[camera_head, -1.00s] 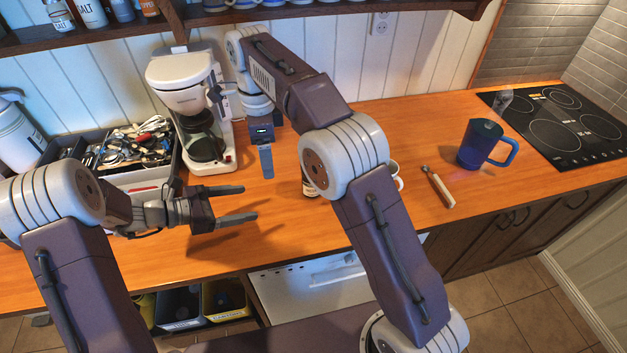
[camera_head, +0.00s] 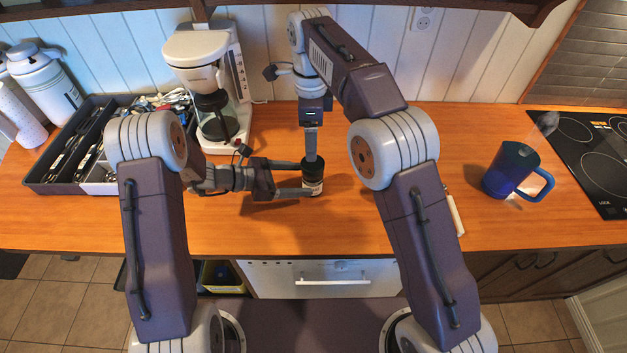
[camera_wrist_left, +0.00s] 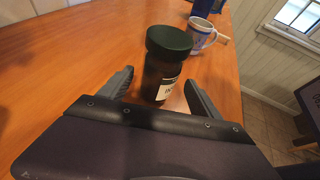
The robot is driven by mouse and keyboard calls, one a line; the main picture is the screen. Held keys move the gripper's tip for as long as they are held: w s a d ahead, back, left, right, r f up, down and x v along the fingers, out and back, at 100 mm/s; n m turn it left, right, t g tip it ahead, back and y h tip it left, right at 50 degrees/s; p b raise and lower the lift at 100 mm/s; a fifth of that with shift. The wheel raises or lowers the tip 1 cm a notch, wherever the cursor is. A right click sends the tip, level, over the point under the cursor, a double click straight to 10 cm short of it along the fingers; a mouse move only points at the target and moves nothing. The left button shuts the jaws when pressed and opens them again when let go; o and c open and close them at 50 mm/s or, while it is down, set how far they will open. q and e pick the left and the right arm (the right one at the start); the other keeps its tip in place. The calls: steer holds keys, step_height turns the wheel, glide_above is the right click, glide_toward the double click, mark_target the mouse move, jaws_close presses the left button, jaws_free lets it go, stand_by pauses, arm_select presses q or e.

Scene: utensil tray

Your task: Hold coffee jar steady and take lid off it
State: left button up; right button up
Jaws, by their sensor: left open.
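The coffee jar (camera_head: 313,186) stands upright on the wooden counter, dark with a pale label. In the left wrist view the jar (camera_wrist_left: 158,80) has its dark green lid (camera_wrist_left: 169,41) on. My left gripper (camera_head: 304,180) is open, low over the counter, its fingers reaching in from the left on either side of the jar. In the left wrist view, a gap shows between the jar and the right-hand finger. My right gripper (camera_head: 311,154) points down right above or behind the lid, which it partly hides. It shows edge-on, so its opening and any contact are unclear.
A blue mug (camera_head: 511,170) stands at right beside the black hob (camera_head: 590,160). A white cup (camera_wrist_left: 202,33) stands beyond the jar in the left wrist view. A coffee maker (camera_head: 212,85) and a utensil tray (camera_head: 60,187) are at left. The front counter strip is clear.

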mark_target(313, 179)
arm_select(q)
steer(key=x, duration=0.4)
steer(key=shift+w+d+f, duration=0.1)
steer(key=shift+w+d, duration=0.05)
steer(key=shift+d, duration=0.25)
steer(key=shift+c, duration=0.3)
jaws_close()
